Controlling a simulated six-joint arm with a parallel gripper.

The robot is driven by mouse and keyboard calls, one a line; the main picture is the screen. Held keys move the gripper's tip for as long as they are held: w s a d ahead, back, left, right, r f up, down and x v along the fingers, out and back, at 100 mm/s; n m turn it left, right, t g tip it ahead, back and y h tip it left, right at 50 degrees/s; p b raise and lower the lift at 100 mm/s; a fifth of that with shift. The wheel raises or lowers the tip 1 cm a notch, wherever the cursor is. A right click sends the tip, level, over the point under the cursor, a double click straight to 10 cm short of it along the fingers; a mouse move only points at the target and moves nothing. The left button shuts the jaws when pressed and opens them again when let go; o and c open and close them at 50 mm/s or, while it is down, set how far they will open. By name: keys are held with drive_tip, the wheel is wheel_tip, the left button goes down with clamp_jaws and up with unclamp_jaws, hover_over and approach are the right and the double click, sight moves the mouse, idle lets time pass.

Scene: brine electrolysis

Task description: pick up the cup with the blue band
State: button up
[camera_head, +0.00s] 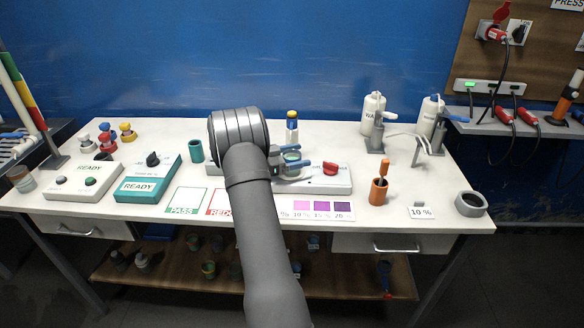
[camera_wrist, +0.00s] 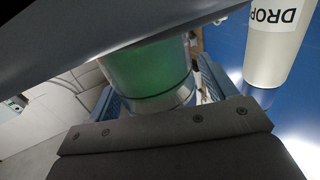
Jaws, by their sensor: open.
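My gripper (camera_head: 293,170) is low over the back middle of the table, its blue fingers spread around a small vessel with green contents (camera_head: 291,157). In the wrist view this green vessel (camera_wrist: 150,70) stands between the two open fingers (camera_wrist: 160,90), with a grey ring at its lower end. A dark grey shape covers its upper part. I cannot make out a blue band on it. A small brown cup with a greyish top (camera_head: 21,180) stands at the far left. Small cups with bluish parts (camera_head: 313,242) are on the lower shelf, too small to tell.
A white bottle marked DROP (camera_wrist: 272,45) stands close beside the fingers. A green cup (camera_head: 196,151) stands to the left, an orange holder (camera_head: 378,191) to the right.

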drive_tip(key=c, duration=1.2)
drive_tip(key=shift+r, duration=0.1)
